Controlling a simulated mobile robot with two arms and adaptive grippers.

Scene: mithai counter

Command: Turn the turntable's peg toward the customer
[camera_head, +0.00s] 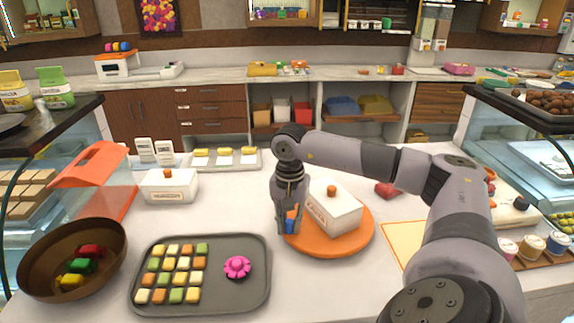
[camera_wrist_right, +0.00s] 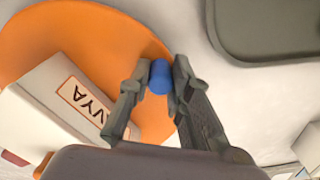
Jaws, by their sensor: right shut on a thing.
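The orange round turntable (camera_head: 355,242) lies on the white counter, with a white lettered box (camera_head: 334,211) with an orange knob on it. A blue peg (camera_head: 290,224) stands at the turntable's left edge. In the right wrist view the blue peg (camera_wrist_right: 160,77) sits between my fingers at the rim of the turntable (camera_wrist_right: 60,35), beside the box (camera_wrist_right: 55,105). My right gripper (camera_head: 288,228) points down and is shut on the peg; it also shows in the wrist view (camera_wrist_right: 158,85). My left gripper is in neither view.
A grey tray (camera_head: 262,290) of small sweets with a pink flower piece lies left of the turntable. A brown bowl (camera_head: 28,270), an orange scoop-like stand (camera_head: 90,165) and another white box (camera_head: 170,187) are further left. Small jars (camera_head: 532,245) stand at right.

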